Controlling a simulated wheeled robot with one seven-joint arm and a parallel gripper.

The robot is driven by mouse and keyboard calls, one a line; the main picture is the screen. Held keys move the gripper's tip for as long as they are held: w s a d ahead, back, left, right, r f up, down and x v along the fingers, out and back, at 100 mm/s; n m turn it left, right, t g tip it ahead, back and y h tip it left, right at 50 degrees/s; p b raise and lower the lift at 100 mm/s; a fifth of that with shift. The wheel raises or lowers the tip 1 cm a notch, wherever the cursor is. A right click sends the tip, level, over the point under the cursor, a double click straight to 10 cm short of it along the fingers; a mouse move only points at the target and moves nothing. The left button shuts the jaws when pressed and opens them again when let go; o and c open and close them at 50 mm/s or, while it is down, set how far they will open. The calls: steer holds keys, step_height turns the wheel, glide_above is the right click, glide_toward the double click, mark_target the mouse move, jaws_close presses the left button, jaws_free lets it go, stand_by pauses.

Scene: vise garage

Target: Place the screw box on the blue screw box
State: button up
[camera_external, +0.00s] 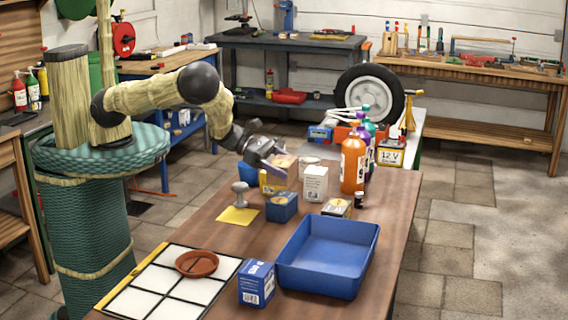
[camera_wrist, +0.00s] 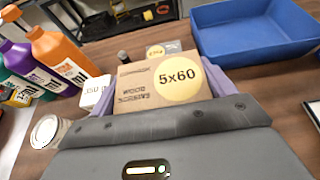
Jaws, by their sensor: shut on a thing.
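My gripper (camera_external: 271,163) is shut on a tan cardboard screw box (camera_wrist: 155,82) with a round yellow "5x60" label. In the wrist view, pale purple fingers flank this box. In the external view the gripper is over the far part of the brown table, partly covering the tan box (camera_external: 286,161). The blue screw box (camera_external: 281,208), with a small yellow label, stands on the table nearer the external camera, apart from the gripper. I cannot make it out in the wrist view, where the held box blocks the middle.
A blue tray (camera_external: 329,257) and a blue-white box (camera_external: 257,283) stand nearer the camera. A stamp-like grey object (camera_external: 240,193), a white box (camera_external: 315,184) and a yellow-labelled box (camera_external: 337,208) surround the blue screw box. Bottles (camera_external: 353,163) stand behind on the right.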

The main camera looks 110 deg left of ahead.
mark_target(283, 183)
steer(key=shift+f, duration=0.7)
steer(key=shift+f, duration=1.9)
steer(key=shift+f, duration=0.1)
steer(key=o, duration=1.1)
steer(key=shift+o, duration=0.2)
